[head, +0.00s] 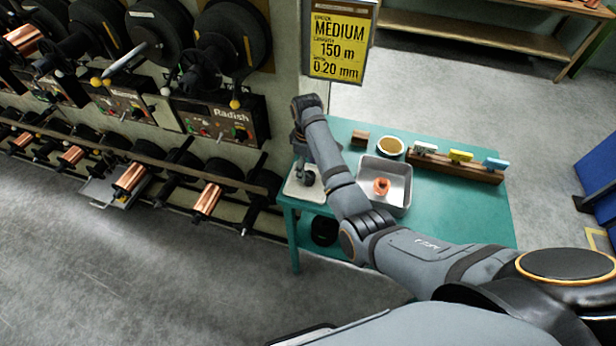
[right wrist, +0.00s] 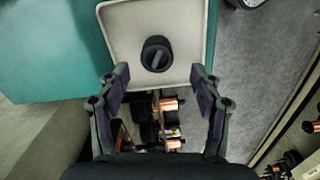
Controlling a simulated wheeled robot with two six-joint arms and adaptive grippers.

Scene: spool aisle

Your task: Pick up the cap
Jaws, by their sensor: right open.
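A black round cap (right wrist: 156,54) with a raised bar across its top sits on a pale square tray (right wrist: 125,20) in the right wrist view. My right gripper (right wrist: 160,78) is open, with its two fingers spread apart. The cap shows between and just beyond the fingertips, and nothing is held. In the head view my right gripper (head: 307,176) hangs over the pale tray (head: 301,194) at the left corner of the green table, and I cannot clearly separate the cap from it. My left gripper is not in view.
A metal bin (head: 398,172) with an orange piece (head: 381,187) stands on the green table (head: 470,210). Spool machines (head: 215,125) line the left.

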